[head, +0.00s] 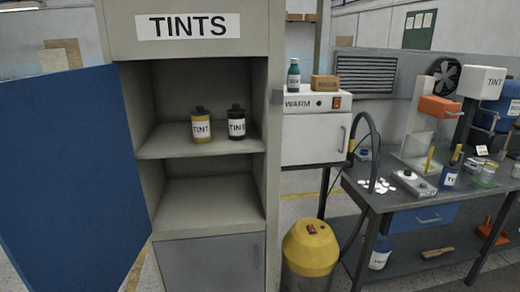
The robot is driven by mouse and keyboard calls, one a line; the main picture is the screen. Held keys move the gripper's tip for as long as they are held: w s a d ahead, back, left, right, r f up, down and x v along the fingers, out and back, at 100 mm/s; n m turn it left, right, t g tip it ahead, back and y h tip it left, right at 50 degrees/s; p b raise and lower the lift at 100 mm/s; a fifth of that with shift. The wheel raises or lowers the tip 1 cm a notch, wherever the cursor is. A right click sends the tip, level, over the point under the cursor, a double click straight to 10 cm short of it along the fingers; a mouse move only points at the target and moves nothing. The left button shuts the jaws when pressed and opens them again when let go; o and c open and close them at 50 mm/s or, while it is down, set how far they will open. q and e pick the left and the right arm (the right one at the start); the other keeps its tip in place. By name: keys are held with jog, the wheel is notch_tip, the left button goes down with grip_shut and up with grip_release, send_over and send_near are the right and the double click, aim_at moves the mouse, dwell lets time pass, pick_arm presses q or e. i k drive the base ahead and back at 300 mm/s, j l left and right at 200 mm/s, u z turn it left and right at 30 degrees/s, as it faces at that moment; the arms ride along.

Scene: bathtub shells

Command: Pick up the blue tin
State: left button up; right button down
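Two small labelled tins with dark caps stand upright side by side on the upper shelf of the open TINTS cabinet. The left one is a yellow tin (201,127). The right one is a very dark tin (236,123), navy or black; I cannot tell which. Neither of my grippers is in view.
The cabinet's blue door (70,175) stands open at the left. Its middle shelf (205,200) is empty. A white warming box (312,140), a yellow drum (310,250) and the cluttered workbench (400,200) stand to the right.

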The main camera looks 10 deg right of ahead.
aim_at(447, 177)
jog(key=k+l+u, duration=0.1)
jog(key=l+u, duration=0.35)
jog(key=l, duration=0.6)
jog(key=l+u, duration=0.4)
jog(key=l, duration=1.25)
jog(key=i+l+z, duration=0.1)
jog(key=l, duration=0.45)
